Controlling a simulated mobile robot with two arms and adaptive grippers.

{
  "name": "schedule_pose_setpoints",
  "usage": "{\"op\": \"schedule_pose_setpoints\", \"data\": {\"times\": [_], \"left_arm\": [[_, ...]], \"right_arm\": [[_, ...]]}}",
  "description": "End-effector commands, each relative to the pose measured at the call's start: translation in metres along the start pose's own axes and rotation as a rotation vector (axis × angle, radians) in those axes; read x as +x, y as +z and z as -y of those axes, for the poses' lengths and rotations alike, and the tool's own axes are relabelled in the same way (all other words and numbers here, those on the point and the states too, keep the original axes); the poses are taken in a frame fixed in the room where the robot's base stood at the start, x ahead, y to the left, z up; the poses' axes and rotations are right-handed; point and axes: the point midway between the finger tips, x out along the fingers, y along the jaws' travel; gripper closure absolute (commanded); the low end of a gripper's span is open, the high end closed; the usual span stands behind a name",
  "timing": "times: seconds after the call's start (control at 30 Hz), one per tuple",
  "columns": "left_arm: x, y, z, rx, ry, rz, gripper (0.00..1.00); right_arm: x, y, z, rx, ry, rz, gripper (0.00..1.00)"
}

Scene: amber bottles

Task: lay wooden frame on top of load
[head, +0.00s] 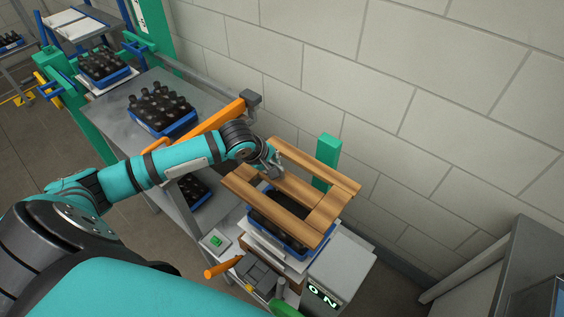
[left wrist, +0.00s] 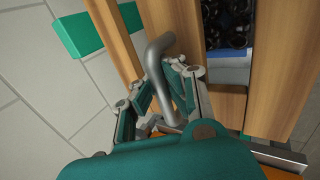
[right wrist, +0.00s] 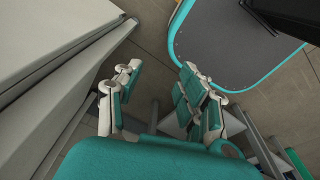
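The wooden frame (head: 328,212), made of light brown slats, is over a blue crate (head: 293,243) with dark bottles in the head view. Whether it touches the load is hard to tell. My left gripper (head: 273,168) is at the frame's far left part. In the left wrist view, its fingers (left wrist: 180,88) close around a grey bent metal handle (left wrist: 160,47) beside the frame's slats (left wrist: 173,22). Bottles (left wrist: 229,22) and the blue crate (left wrist: 228,60) show between the slats. My right gripper (right wrist: 160,88) is open and empty, away from the load.
The load stands on a white stack beside a grey box with a display (head: 322,294). A green post (head: 326,160) and the block wall are behind. Another bottle crate (head: 162,112) is on the grey table (head: 190,88) at left. An orange bar (head: 222,117) runs near my left arm.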

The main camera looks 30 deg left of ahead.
Motion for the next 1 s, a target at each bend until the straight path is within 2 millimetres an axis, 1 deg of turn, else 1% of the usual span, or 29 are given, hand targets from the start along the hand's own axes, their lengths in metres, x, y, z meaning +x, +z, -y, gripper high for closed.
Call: {"op": "schedule_pose_setpoints", "data": {"times": [0.03, 0.1, 0.2, 0.27, 0.37, 0.5, 0.6, 0.8, 1.0], "left_arm": [[0.004, 0.001, 0.002, 0.0, 0.004, 0.002, 1.0], [0.009, 0.001, 0.004, 0.0, 0.004, 0.002, 1.0], [0.018, 0.001, 0.01, 0.001, 0.004, 0.003, 1.0], [0.023, 0.001, 0.013, 0.001, 0.004, 0.003, 1.0], [0.032, 0.001, 0.018, 0.002, 0.004, 0.002, 1.0], [0.044, 0.0, 0.025, 0.002, 0.005, 0.001, 1.0], [0.053, 0.0, 0.031, 0.001, 0.005, 0.002, 1.0], [0.068, 0.0, 0.04, 0.001, 0.004, 0.003, 1.0], [0.072, 0.0, 0.043, 0.001, 0.005, 0.003, 1.0]], "right_arm": [[0.006, 0.008, 0.012, 0.001, -0.014, 0.009, 0.6], [0.011, 0.016, 0.024, 0.0, -0.028, 0.02, 0.6], [0.021, 0.025, 0.032, -0.002, -0.038, 0.032, 0.6], [0.029, 0.027, 0.031, -0.002, -0.037, 0.033, 0.6], [0.041, 0.026, 0.021, -0.005, -0.025, 0.031, 0.6], [0.058, 0.019, 0.005, -0.002, -0.004, 0.019, 0.6], [0.07, 0.015, -0.001, 0.0, 0.004, 0.009, 0.6], [0.09, 0.016, 0.004, 0.001, -0.001, 0.008, 0.6], [0.096, 0.019, 0.018, 0.003, -0.018, 0.012, 0.6]]}}
